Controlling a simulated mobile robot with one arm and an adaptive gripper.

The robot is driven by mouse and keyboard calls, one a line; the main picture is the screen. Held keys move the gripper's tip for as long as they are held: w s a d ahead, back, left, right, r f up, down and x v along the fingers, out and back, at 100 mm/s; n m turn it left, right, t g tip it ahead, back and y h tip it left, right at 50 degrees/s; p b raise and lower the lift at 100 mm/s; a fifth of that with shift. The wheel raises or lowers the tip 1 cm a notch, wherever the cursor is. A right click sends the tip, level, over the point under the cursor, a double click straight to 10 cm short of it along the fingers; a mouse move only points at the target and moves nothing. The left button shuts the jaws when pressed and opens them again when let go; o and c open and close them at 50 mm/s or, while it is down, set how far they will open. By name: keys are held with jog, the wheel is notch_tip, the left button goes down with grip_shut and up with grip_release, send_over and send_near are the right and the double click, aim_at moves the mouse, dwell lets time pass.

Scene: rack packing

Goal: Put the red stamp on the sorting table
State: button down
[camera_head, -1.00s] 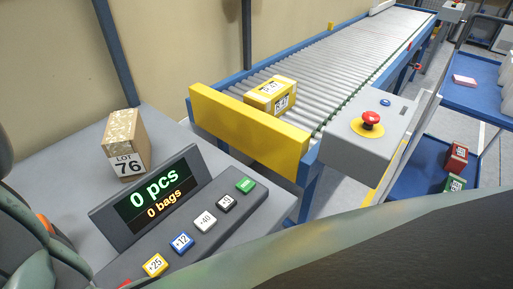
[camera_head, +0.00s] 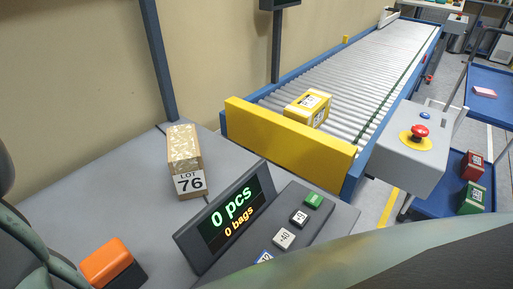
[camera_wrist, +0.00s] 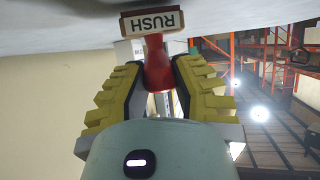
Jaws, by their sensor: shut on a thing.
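In the wrist view my gripper (camera_wrist: 158,75) has its yellow ribbed fingers closed around the red handle of the red stamp (camera_wrist: 155,50). The stamp's pale block reads RUSH, upside down in this view. The block is close to a pale grey surface along the top of that view; I cannot tell whether they touch. In the head view a grey table (camera_head: 105,210) lies at the lower left. I cannot tell whether it is the sorting table. The gripper and the stamp do not show there; my arm covers the lower right.
On the grey table are a LOT 76 box (camera_head: 184,155), a count display (camera_head: 230,212) with buttons, and an orange-and-black item (camera_head: 108,262). Beyond it, a roller conveyor (camera_head: 365,65) carries a yellow box (camera_head: 307,107). A control box with a red button (camera_head: 420,131) stands to the right.

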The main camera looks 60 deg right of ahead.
jog(key=shift+w+a+f, duration=0.1)
jog(key=shift+w+a, duration=0.05)
jog(key=shift+a, duration=0.05)
jog(key=shift+d+f, duration=0.1)
jog(key=shift+f, duration=0.15)
jog(key=c, duration=0.9)
grip_release()
jog(key=shift+r, duration=0.1)
jog(key=shift+o, duration=0.2)
jog(key=shift+r, duration=0.2)
jog(key=shift+d+r, duration=0.1)
jog(key=shift+d, duration=0.3)
jog(key=p+v, duration=0.4)
jog(key=v, duration=0.7)
jog(key=shift+p, duration=0.35)
